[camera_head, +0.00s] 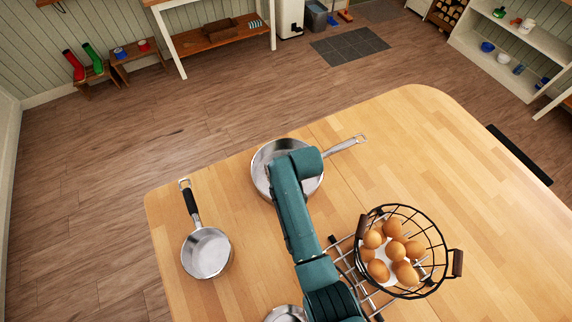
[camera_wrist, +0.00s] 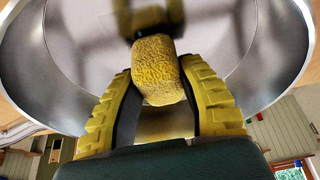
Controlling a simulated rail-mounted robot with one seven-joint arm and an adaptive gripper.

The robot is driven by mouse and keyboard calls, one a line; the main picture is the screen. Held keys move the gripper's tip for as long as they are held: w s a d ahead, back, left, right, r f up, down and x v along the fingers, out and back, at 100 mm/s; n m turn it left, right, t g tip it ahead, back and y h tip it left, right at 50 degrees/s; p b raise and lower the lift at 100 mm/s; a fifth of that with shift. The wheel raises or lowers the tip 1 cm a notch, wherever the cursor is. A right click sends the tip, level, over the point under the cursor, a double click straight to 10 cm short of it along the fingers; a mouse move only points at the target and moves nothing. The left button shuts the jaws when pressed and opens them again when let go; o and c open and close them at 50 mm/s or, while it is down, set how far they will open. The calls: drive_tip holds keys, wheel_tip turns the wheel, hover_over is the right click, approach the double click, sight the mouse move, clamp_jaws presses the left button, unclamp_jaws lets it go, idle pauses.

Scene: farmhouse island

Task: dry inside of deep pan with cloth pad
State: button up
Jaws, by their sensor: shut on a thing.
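The deep pan (camera_head: 262,158) is shiny steel and stands near the island's back edge, its long handle pointing right. My arm hides part of it in the head view. In the wrist view the pan's steel inside (camera_wrist: 50,60) fills the upper picture. My gripper (camera_wrist: 158,88), with yellow ribbed fingers, is shut on a yellow, rough-textured cloth pad (camera_wrist: 157,65). The pad is at the pan's inside, and a blurred yellow reflection shows beyond it. I cannot tell whether the pad touches the steel. The head view hides the pad and fingers.
A small saucepan (camera_head: 207,253) with a black handle stands left on the wooden island (camera_head: 400,130). A wire basket (camera_head: 445,262) of brown eggs stands right of my arm, by a metal rack (camera_head: 343,262). Another steel vessel (camera_head: 285,314) shows at the bottom edge. The island's right side is clear.

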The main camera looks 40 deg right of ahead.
drive_tip(key=shift+s+a+r+p, duration=0.25)
drive_tip(key=shift+s+r+p, duration=0.05)
drive_tip(key=shift+s+p, duration=0.4)
drive_tip(key=shift+w+r+p, duration=0.15)
drive_tip(key=shift+r+p, duration=0.25)
drive_tip(key=shift+r, duration=0.4)
wheel_tip(320, 180, up, 6)
drive_tip(key=p, duration=0.5)
